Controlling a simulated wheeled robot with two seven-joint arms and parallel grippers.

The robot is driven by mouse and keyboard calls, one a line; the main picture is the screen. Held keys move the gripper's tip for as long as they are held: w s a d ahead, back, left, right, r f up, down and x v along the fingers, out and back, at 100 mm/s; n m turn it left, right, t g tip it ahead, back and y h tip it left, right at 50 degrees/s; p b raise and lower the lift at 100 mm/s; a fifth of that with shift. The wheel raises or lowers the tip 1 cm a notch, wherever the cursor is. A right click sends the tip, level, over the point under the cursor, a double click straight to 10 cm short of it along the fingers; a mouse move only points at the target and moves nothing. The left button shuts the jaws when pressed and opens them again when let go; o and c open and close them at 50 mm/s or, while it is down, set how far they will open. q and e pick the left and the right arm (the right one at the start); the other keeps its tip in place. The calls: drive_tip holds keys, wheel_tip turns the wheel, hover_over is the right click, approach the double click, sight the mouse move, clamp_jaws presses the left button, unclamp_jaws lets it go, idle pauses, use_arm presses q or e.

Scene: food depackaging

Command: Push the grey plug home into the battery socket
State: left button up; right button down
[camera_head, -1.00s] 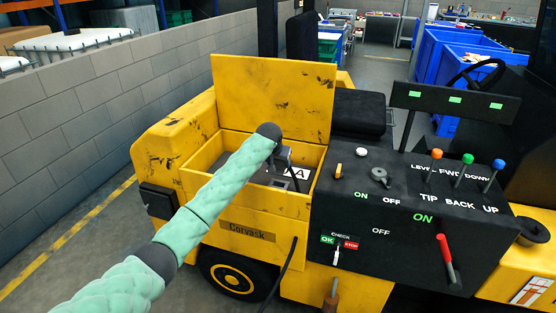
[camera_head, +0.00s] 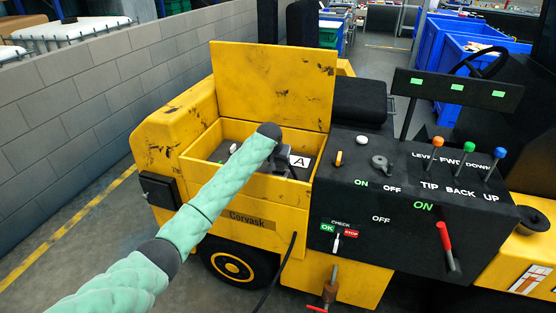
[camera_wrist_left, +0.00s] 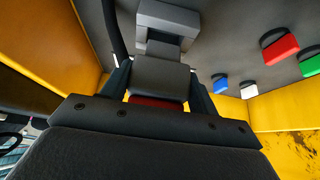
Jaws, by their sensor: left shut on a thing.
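A lighter grey block (camera_wrist_left: 168,17), which looks like the battery socket, lies straight ahead of the plug. The two look lined up and close together; I cannot tell how deep the plug sits. In the head view my arm and gripper hide the plug and socket. My right gripper is not in view.
A black cable (camera_wrist_left: 113,30) runs beside the left finger. Red (camera_wrist_left: 280,46), green (camera_wrist_left: 310,62), blue (camera_wrist_left: 220,82) and white (camera_wrist_left: 249,90) pieces sit on the dark surface to the right. The raised yellow lid (camera_head: 270,85) stands behind; the black control panel (camera_head: 400,200) is at right.

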sight(277, 164)
use_arm(q)
drive_tip(key=shift+r, duration=0.1)
idle(0.3)
drive_tip(key=shift+p, duration=0.45)
idle(0.4)
drive_tip(key=shift+p, duration=0.8)
idle(0.7)
drive_tip(key=shift+f+b, duration=0.35)
drive_tip(key=shift+f, duration=1.5)
idle(0.5)
drive_tip(key=shift+r, duration=0.2)
drive_tip(key=shift+r+p, duration=1.3)
drive_tip(key=shift+p, duration=0.25)
drive_tip(key=shift+p, duration=0.55)
idle(0.6)
